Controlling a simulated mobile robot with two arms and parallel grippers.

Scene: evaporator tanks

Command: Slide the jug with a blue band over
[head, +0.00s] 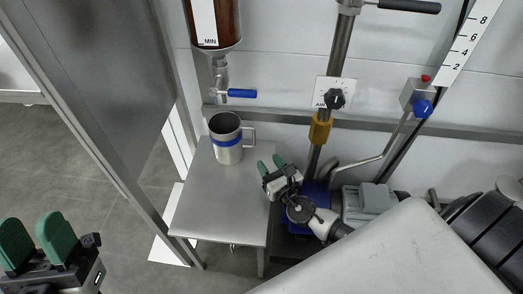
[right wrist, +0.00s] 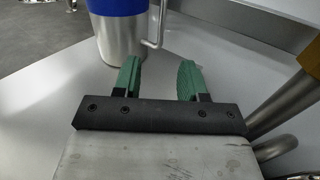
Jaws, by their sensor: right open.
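The steel jug with a blue band (head: 227,139) stands upright on the steel stand (head: 222,205), towards its back, with its handle to the right. In the right wrist view the jug (right wrist: 120,40) is ahead and left of the fingers, its top cut off by the frame. My right gripper (head: 270,165) is open and empty, to the right of the jug and apart from it, over the stand's right edge. In the right wrist view its green fingers (right wrist: 160,82) are apart with nothing between them. My left gripper (head: 38,243) is at the lower left, fingers apart and empty, far from the jug.
A brown sight vessel with a blue-handled valve (head: 240,93) hangs above the jug. A pipe with a yellow collar (head: 320,127) and a motor (head: 366,203) stand right of the stand. A steel panel (head: 105,80) rises at left. The stand's front is bare.

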